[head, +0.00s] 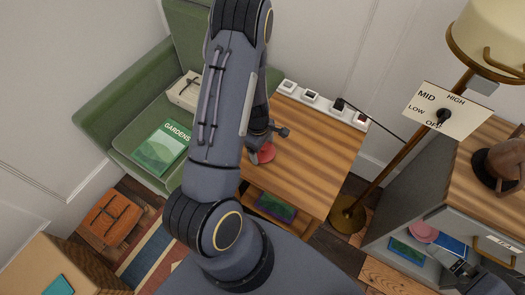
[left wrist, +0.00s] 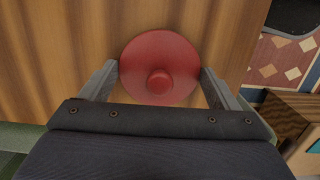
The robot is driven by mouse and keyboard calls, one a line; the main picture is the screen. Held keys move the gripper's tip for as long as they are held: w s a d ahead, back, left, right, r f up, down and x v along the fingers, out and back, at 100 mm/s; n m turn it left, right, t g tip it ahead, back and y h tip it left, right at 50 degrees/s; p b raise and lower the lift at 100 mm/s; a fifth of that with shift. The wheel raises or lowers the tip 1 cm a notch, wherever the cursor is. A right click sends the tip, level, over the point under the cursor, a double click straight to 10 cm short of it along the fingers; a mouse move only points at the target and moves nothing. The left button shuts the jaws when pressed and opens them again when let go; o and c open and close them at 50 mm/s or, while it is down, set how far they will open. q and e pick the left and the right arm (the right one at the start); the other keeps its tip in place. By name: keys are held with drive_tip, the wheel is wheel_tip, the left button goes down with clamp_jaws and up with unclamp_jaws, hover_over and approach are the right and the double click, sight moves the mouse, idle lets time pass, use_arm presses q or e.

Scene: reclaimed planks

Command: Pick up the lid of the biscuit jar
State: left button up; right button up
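The red round lid (left wrist: 160,66) with a small knob in its middle shows in the left wrist view, over the wooden table top. In the head view, part of the red lid (head: 266,154) shows beside my left arm. My left gripper (left wrist: 160,76) has its two fingers wide apart, one on each side of the lid, close to its rim. I cannot tell whether they touch it. Any jar under the lid is hidden. In the head view my left forearm hides most of the left gripper (head: 274,141). My right gripper (head: 462,268) seems to show at the lower right, dark and small.
The wooden side table (head: 325,150) has a socket strip (head: 310,97) along its back edge. A green armchair (head: 110,115) with a book (head: 161,148) stands left. A floor lamp (head: 408,140) and a grey cabinet (head: 432,222) stand right. The table's right half is clear.

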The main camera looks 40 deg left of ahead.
use_arm(q)
drive_tip(key=shift+c, duration=1)
drive_tip(key=shift+r, duration=0.1)
